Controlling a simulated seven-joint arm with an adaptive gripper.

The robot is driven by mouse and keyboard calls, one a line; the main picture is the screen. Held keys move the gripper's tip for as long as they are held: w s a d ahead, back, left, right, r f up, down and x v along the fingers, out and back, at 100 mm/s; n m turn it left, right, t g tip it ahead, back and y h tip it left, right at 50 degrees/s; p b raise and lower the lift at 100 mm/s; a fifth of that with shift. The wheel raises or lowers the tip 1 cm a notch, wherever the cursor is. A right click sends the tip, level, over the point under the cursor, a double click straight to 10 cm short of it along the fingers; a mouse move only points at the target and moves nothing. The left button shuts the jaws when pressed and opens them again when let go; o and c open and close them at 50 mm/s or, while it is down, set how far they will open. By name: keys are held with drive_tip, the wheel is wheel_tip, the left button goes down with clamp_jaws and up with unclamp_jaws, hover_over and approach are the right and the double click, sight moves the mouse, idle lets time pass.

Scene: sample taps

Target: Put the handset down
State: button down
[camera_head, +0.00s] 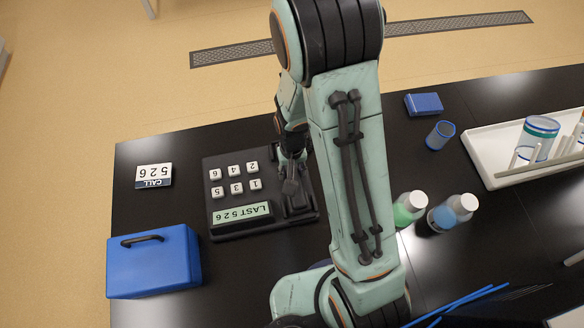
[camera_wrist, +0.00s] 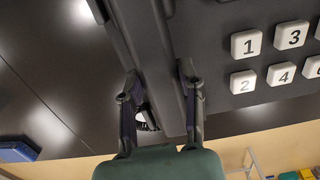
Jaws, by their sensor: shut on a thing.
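The black desk phone (camera_head: 237,220) lies on the dark table, with white number keys and a display reading "LAST 526". The dark handset (camera_head: 297,200) is along the phone's right side. My gripper (camera_head: 291,165) is over that side, partly hidden by my arm. In the wrist view, the two fingers of my gripper (camera_wrist: 158,82) straddle the long dark handset (camera_wrist: 160,95) and are shut on it. The white keys (camera_wrist: 245,43) are to its right there. Whether the handset rests fully in its cradle or is slightly raised, I cannot tell.
A "CALL 526" card (camera_head: 154,175) and a blue case (camera_head: 153,262) are left of the phone. Right of my arm are green (camera_head: 409,208) and blue (camera_head: 452,212) bottles, a blue cup (camera_head: 440,135), a blue box (camera_head: 424,104) and a white tray (camera_head: 482,158).

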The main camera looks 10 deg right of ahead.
drive_tip(key=c, duration=0.7)
unclamp_jaws()
wheel_tip(320, 180, up, 13)
drive_tip(key=s+r, duration=0.3)
drive_tip(key=s, duration=0.4)
drive_tip(key=s+d+r+n, duration=0.1)
drive_tip(key=s+r, duration=0.3)
drive_tip(key=s, duration=0.4)
drive_tip(key=shift+s+y, duration=0.2)
drive_tip(key=shift+y, duration=0.2)
drive_tip(key=shift+d+r, duration=0.1)
